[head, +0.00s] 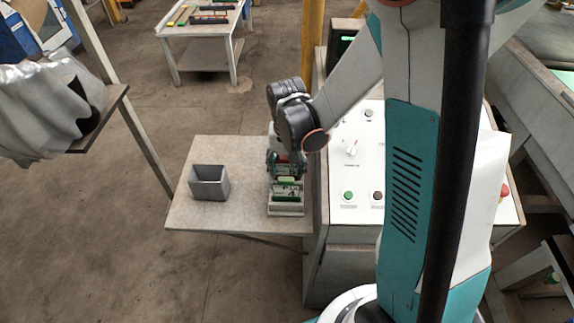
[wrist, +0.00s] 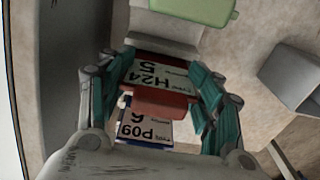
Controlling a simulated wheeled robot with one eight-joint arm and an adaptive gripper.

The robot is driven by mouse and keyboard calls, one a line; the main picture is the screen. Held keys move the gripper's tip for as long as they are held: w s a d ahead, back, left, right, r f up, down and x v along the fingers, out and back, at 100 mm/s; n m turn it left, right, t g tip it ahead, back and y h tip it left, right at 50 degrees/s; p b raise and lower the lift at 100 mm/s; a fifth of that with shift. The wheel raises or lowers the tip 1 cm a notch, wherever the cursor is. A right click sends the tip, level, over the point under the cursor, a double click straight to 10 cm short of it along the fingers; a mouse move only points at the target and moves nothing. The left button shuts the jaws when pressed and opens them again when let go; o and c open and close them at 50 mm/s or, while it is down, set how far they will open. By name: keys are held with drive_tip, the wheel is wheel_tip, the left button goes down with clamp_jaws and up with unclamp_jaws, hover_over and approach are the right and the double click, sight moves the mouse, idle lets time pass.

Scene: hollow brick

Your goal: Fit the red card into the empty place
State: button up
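The red card (wrist: 162,101) is between the teal fingers of my gripper (wrist: 165,85) in the wrist view, with its white H24 5 label facing the camera. The fingers close in on both of its sides. In the head view my gripper (head: 286,163) points down over the grey rack (head: 286,210), with a bit of red between its fingers. A green card (head: 286,189) stands in the rack near its front; it also shows at the top of the wrist view (wrist: 200,9). A card labelled P09 6 (wrist: 145,128) shows below the red card. My gripper hides the empty place.
A grey open bin (head: 209,184) stands on the small table (head: 245,221), left of the rack. A control panel (head: 352,170) with buttons and a knob rises close on the right. Bare tabletop lies between bin and rack. Another table (head: 205,32) stands far behind.

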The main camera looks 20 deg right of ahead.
wheel_tip(320, 180, up, 12)
drive_tip(key=shift+s+a, duration=0.1)
drive_tip(key=shift+s, duration=0.05)
idle(0.6)
idle(0.4)
drive_tip(key=s+f+n+t+b, duration=0.2)
drive_tip(key=s+t+b, duration=0.1)
drive_tip(key=s+b, duration=0.3)
drive_tip(key=s+f+n+t+b, duration=0.2)
drive_tip(key=s+t+b, duration=0.1)
drive_tip(key=s+b, duration=0.3)
drive_tip(key=shift+s+n+t+b, duration=0.3)
drive_tip(key=shift+s+t+b, duration=0.1)
drive_tip(key=shift+s, duration=0.6)
